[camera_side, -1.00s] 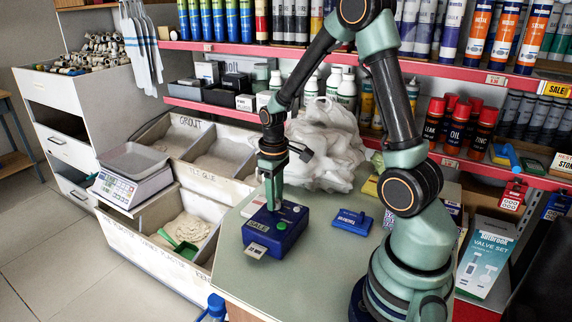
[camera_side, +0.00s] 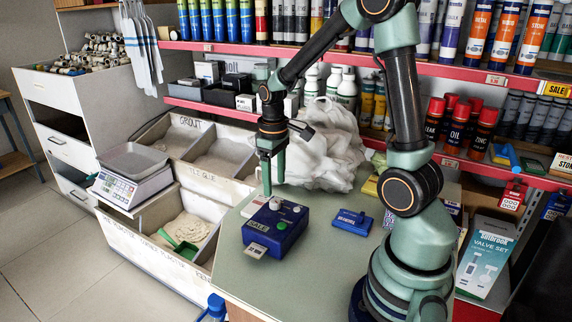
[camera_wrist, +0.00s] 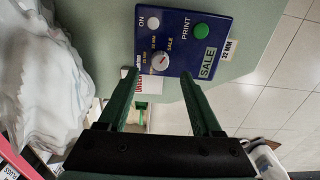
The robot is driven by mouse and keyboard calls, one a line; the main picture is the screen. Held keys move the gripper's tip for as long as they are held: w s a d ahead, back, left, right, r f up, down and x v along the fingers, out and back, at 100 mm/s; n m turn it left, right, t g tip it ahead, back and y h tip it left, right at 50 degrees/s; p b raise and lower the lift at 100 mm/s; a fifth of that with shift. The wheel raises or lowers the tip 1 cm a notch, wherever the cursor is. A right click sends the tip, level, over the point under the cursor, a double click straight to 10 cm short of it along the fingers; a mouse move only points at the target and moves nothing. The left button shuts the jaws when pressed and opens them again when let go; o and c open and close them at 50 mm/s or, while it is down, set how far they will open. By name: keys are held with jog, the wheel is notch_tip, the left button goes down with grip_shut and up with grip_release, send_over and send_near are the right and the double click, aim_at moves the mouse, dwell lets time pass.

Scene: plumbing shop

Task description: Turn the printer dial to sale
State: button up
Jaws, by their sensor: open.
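The blue printer (camera_side: 268,236) stands on the counter; it also shows in the wrist view (camera_wrist: 185,22). Its white dial (camera_side: 275,204) is on top, with size labels and SALE printed around it. In the wrist view the dial (camera_wrist: 161,62) is in plain sight, but its pointer is too small to read surely. The green display (camera_wrist: 208,62) reads SALE. My gripper (camera_side: 273,189) is open and empty just above the dial, apart from it. In the wrist view its fingertips (camera_wrist: 160,74) stand on either side of the dial, nearer the camera.
A printed tag sticks out of the printer. A blue card-like piece (camera_side: 352,221) lies to the right. A white plastic bag (camera_side: 325,150) is behind. Free counter lies in front.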

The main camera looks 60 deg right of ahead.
aim_at(275, 201)
notch_tip(275, 201, up, 7)
dwell(0.3)
jog(key=s+a+r+t, duration=0.2)
jog(key=a+r, duration=0.1)
jog(key=a, duration=0.3)
jog(key=s+a+r+t, duration=0.3)
jog(key=a, duration=0.3)
jog(key=shift+s+a+t, duration=0.25)
jog(key=shift+s+t, duration=0.05)
jog(key=shift+s, duration=0.05)
jog(key=shift+r, duration=0.15)
dwell(0.3)
